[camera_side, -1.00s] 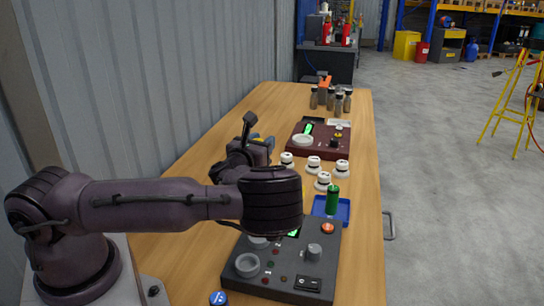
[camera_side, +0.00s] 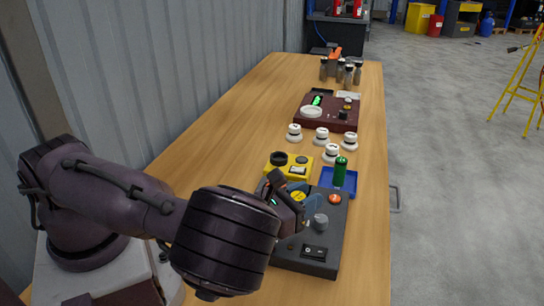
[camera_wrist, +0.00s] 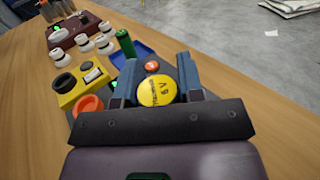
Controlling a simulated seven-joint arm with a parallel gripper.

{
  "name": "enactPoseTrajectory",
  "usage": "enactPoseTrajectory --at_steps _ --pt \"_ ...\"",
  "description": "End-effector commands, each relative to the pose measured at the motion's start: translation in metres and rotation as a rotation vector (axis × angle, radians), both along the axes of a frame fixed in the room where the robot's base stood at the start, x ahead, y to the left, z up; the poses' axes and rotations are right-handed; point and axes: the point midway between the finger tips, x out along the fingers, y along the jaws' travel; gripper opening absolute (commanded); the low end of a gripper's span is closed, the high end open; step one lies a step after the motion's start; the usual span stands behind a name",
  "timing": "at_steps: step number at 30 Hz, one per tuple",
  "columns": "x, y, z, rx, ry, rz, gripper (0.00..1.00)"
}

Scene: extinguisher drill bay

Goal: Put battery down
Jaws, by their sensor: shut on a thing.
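My gripper (camera_wrist: 158,72) is shut on the battery (camera_wrist: 157,91), a round yellow-topped thing marked 9 V, between its two blue-grey fingers. In the side view my gripper (camera_side: 299,205) is over the dark grey panel (camera_side: 290,262), and the battery's yellow top (camera_side: 298,196) shows beside the fingers. I cannot tell whether the battery's underside touches the panel. The panel carries an orange button (camera_side: 335,198), a grey knob (camera_side: 320,221) and a black rocker switch (camera_side: 314,251). My wrist hides the panel's left part in the side view.
A green cylinder (camera_side: 340,171) stands in a blue tray (camera_side: 351,188) just behind the panel. A yellow box (camera_side: 275,172) is to its left. Several white detectors (camera_side: 321,137) and a dark red panel (camera_side: 312,123) lie farther back. The wooden table (camera_side: 215,147) is clear on the left.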

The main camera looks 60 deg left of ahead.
Motion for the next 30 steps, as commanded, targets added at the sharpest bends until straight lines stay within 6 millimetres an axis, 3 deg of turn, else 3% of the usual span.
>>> enactPoseTrajectory --at_steps 1,3,6,10,14,30 --pt "-0.002 -0.029 -0.003 -0.012 -0.003 -0.063 0.08" --pt "-0.008 -0.062 -0.004 -0.011 -0.004 -0.136 0.08" --pt "-0.016 -0.099 -0.003 -0.010 -0.004 -0.218 0.08" --pt "-0.024 -0.129 0.003 -0.007 -0.004 -0.281 0.08" --pt "-0.025 -0.133 0.007 0.000 -0.003 -0.293 0.08" --pt "-0.024 -0.132 -0.064 0.002 0.001 -0.295 0.08"
